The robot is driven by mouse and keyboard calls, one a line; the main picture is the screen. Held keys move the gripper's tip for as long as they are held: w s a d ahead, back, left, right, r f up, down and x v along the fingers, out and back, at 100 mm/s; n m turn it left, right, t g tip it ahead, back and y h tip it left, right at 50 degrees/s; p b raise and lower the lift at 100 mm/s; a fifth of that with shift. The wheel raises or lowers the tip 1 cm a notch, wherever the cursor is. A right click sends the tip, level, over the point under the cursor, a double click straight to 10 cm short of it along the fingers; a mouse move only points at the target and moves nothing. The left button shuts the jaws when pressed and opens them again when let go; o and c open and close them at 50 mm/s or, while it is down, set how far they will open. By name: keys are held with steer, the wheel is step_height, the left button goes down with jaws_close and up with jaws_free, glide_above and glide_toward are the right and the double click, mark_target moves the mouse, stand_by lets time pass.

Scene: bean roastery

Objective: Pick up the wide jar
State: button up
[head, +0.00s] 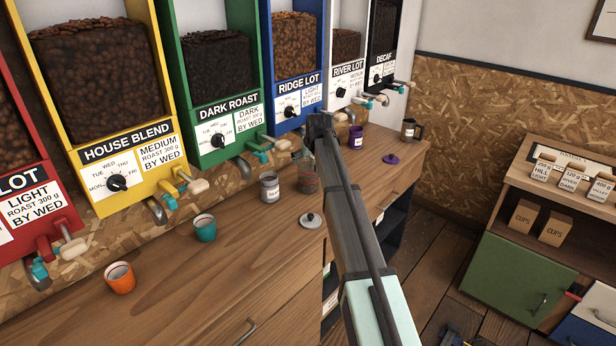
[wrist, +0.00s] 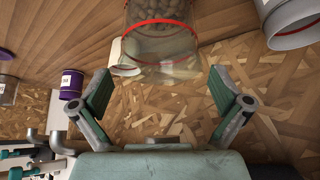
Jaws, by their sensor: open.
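The wide jar appears to be the clear glass jar with a red ring and brown beans inside. In the wrist view the jar (wrist: 165,42) is at the top centre, beyond my fingertips, with its top part cut off by the frame. In the head view the jar (head: 309,183) stands on the wooden counter, just left of my arm. My gripper (wrist: 160,75) is open and empty, its two fingers spread, with the jar ahead of the gap between them. In the head view my gripper (head: 314,135) is above and behind the jar, seen edge-on.
A grey canister (head: 270,187) stands close left of the jar. A grey knobbed lid (head: 311,220) lies in front. A purple canister (head: 356,137), purple lid (head: 391,159) and brown jar (head: 409,130) are to the right. Teal (head: 205,228) and orange (head: 120,278) cups stand left. Dispensers line the back.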

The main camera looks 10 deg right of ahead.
steer(key=shift+w+f, duration=0.1)
steer(key=shift+f, duration=0.1)
steer(key=c, duration=1.5)
steer(key=shift+r, duration=0.15)
